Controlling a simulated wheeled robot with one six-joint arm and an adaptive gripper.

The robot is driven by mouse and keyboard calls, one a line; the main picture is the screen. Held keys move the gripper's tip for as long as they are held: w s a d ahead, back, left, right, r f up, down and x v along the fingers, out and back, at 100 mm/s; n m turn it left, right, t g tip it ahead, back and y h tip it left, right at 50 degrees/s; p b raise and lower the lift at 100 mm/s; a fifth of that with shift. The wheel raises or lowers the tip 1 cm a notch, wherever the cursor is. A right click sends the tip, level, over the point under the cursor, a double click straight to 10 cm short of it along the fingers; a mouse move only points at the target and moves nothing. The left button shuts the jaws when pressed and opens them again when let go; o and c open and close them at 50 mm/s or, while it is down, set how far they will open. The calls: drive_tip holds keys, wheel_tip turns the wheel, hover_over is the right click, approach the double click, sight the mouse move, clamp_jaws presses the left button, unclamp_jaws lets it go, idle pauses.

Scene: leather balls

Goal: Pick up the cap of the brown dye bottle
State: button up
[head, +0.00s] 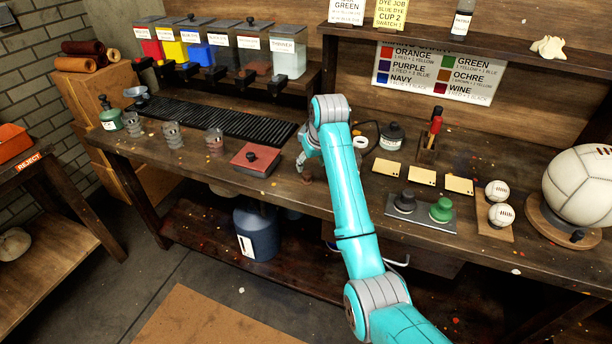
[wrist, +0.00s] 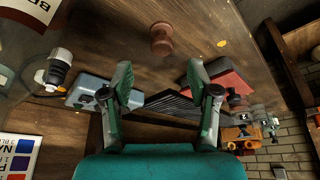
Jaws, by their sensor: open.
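A small brown knob-shaped piece (wrist: 161,40), which looks like the cap, stands on the wooden bench, ahead of and between my fingertips in the wrist view. It also shows in the head view (head: 306,177), just below my gripper (head: 303,160). In the wrist view my gripper (wrist: 160,80) is open, with its two green fingers wide apart and nothing between them. The cap is beyond the fingertips and apart from them. A label with letters starting "BR" (wrist: 32,8) shows at the top left of the wrist view; the rest of that container is out of frame.
A black ribbed mat (head: 225,120) and dye bins (head: 250,50) are behind.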

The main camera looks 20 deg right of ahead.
sight(307, 173)
drive_tip(key=shift+x, duration=3.55)
drive_tip(key=shift+a, duration=0.15)
drive_tip(key=c, duration=1)
